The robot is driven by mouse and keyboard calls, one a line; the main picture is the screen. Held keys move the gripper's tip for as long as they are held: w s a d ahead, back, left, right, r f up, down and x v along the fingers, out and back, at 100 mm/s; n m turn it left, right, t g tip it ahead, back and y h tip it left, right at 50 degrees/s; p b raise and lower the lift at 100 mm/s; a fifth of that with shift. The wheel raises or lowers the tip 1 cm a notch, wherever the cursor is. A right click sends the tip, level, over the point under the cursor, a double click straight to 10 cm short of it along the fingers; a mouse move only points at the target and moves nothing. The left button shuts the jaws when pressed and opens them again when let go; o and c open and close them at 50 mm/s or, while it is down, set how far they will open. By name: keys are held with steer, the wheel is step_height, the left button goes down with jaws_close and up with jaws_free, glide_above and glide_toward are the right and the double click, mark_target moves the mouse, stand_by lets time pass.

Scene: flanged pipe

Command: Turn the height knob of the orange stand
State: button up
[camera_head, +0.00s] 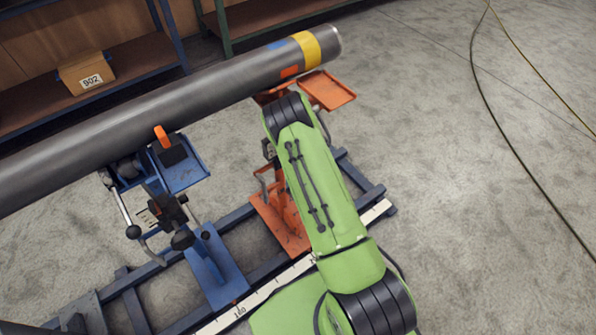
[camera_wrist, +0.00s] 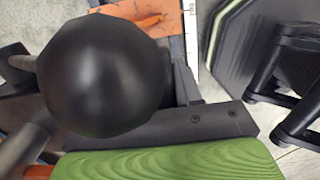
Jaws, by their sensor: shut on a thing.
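The orange stand (camera_head: 285,225) is under the right part of the pipe in the head view, its middle largely hidden behind my green arm. Its orange tray (camera_head: 327,90) juts out to the right near the pipe's end. In the wrist view a large round black knob (camera_wrist: 103,75) fills the left half, close to the camera. My gripper (camera_wrist: 165,130) shows there as a dark finger bar and a ridged green part along the bottom, right against the knob. It is shut on the knob; the contact itself is partly hidden. In the head view my gripper is hidden behind my arm.
A long grey pipe (camera_head: 130,112) runs above the stands. The blue stand (camera_head: 215,265) with its levers and dark knobs stands to the left. Both stand on a dark rail frame with a white scale (camera_head: 375,212). Shelves with a box (camera_head: 86,74) are behind. Floor at right holds cables.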

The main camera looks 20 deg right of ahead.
steer(key=shift+y, duration=0.3)
steer(key=o, duration=1)
steer(key=shift+c, duration=0.2)
step_height(320, 180, up, 12)
steer(key=p, duration=0.3)
